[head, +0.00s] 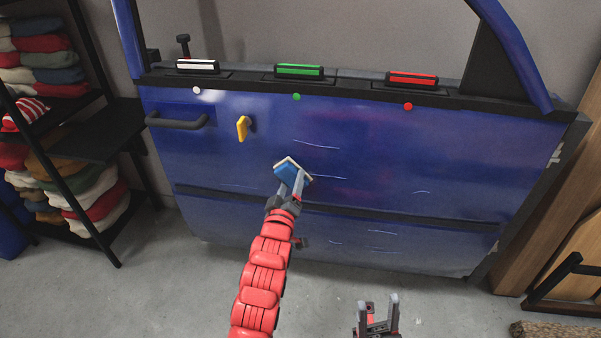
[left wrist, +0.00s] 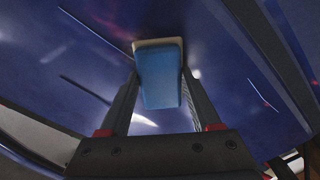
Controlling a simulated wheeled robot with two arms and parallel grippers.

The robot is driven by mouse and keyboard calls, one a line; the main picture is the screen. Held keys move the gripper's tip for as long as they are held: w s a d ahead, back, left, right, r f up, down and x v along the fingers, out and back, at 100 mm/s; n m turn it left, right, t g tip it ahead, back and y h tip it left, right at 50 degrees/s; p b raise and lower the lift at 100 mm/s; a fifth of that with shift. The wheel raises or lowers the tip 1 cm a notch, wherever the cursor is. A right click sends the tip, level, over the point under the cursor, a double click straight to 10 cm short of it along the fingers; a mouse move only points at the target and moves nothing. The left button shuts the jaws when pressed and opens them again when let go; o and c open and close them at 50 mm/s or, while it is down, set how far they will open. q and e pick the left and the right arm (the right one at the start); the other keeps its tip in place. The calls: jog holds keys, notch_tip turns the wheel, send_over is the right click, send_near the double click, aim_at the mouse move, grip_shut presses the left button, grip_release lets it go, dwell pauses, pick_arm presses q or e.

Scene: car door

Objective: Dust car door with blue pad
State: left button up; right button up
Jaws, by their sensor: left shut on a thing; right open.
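The blue car door (head: 390,150) stands upright against the wall, with several thin pale scratch-like lines on its panel. My left gripper (head: 293,180) is shut on the blue pad (head: 287,171), which has a pale layer on its door side. The pad is at the middle of the door panel, just above the dark trim strip; I cannot tell for sure whether it touches. In the left wrist view, the pad (left wrist: 160,77) sits between the fingers, in front of the blue door surface (left wrist: 100,60). My right gripper (head: 377,312) is open and empty, low in front of the door.
White (head: 198,66), green (head: 299,71) and red (head: 412,79) blocks rest on the door's top ledge, with matching dots below. A yellow piece (head: 243,128) sits near the door handle (head: 177,121). A shelf with folded cloths (head: 75,190) stands left; wooden boards (head: 570,220) stand right.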

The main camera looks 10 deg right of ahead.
aim_at(278, 177)
pick_arm(q)
jog(key=shift+a+f, duration=0.15)
jog(key=shift+a, duration=0.3)
jog(key=shift+w+a+r+p, duration=0.25)
jog(key=shift+a+p, duration=0.25)
jog(key=shift+p, duration=0.35)
jog(key=shift+w+a+r+p, duration=0.1)
jog(key=shift+a+r+p, duration=0.15)
jog(key=shift+a+p, duration=0.55)
jog(key=shift+s+d+p, duration=0.4)
jog(key=shift+d+p, duration=0.05)
jog(key=shift+d, duration=0.8)
jog(key=shift+s+d+p, duration=0.45)
jog(key=shift+d+p, duration=0.05)
jog(key=shift+d, duration=0.8)
jog(key=shift+s+d+p, duration=0.4)
jog(key=shift+d+p, duration=0.05)
jog(key=shift+d, duration=0.8)
jog(key=shift+s+d+f, duration=0.15)
jog(key=shift+d, duration=0.2)
jog(key=shift+s+d, duration=0.15)
jog(key=shift+d, duration=0.3)
jog(key=shift+r, duration=0.2)
